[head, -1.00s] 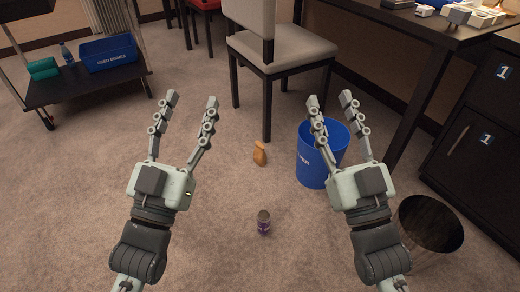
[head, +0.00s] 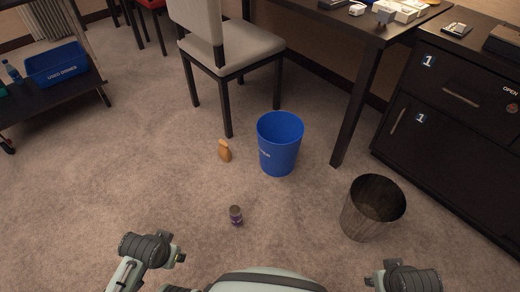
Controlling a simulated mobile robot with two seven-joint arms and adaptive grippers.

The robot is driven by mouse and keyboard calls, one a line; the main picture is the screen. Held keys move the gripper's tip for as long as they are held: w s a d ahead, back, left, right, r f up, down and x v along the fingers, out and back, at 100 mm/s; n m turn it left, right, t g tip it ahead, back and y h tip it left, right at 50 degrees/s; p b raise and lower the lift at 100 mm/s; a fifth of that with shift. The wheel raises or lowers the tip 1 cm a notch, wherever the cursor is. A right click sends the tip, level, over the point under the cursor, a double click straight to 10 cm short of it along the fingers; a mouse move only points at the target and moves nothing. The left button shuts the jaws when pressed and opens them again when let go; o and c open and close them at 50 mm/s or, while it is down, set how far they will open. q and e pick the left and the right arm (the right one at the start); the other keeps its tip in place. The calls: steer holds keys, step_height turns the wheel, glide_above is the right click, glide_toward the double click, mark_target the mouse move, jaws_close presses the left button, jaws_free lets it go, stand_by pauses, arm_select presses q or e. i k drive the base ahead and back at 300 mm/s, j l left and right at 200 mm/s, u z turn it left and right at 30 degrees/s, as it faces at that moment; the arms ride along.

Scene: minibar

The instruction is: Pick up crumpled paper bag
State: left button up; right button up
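The crumpled paper bag (head: 224,151) is a small orange-brown shape on the carpet in the head view, left of the blue bin (head: 279,150) and apart from it. It stands in the open, with nothing in front of it. Neither of my grippers shows in the head view now. Only parts of my arms and body show along the bottom edge, well short of the bag.
A dark round bin (head: 372,208) stands at the right, before a black cabinet (head: 455,120). A chair (head: 232,50) and desk (head: 350,20) are behind. A cart with a blue tub (head: 57,66) is far left.

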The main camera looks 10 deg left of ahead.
mark_target(224, 153)
steer(key=i+j+z, duration=0.1)
steer(key=j+z, duration=0.15)
steer(key=z, duration=0.15)
steer(key=j+z, duration=0.55)
steer(key=z, duration=0.2)
steer(key=j+z, duration=0.25)
steer(key=j, duration=0.3)
steer(key=k+j+z, duration=0.15)
steer(key=j+z, duration=0.15)
steer(key=j, duration=0.25)
steer(key=k+j, duration=0.1)
steer(key=j, duration=0.3)
steer(key=k+j+z, duration=0.15)
steer(key=j, duration=0.2)
steer(key=k+j, duration=0.1)
steer(key=j, duration=0.3)
steer(key=i+z, duration=0.05)
